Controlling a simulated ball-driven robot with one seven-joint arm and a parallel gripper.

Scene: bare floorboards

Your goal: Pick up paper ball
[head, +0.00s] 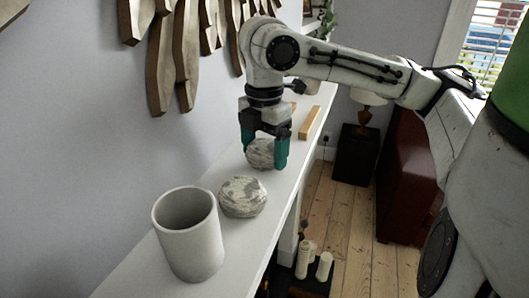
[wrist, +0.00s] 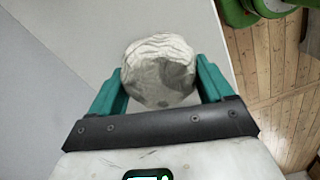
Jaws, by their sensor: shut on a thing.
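A grey-white crumpled paper ball (head: 259,154) is between the teal fingers of my gripper (head: 264,149) at the white shelf. The gripper points down and is shut on this ball. I cannot tell whether the ball still touches the shelf. In the wrist view the ball (wrist: 158,72) sits between both fingers of my gripper (wrist: 160,80), with its far part sticking out past them. A second similar crumpled ball (head: 242,197) lies on the shelf, nearer the camera and apart from the gripper.
A white open cylinder (head: 187,236) stands on the narrow white shelf (head: 247,247) nearest the camera. A wooden block (head: 310,123) lies beyond the gripper. The wall with wooden decorations (head: 172,60) bounds the left. The shelf drops to floorboards (head: 345,205) at right.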

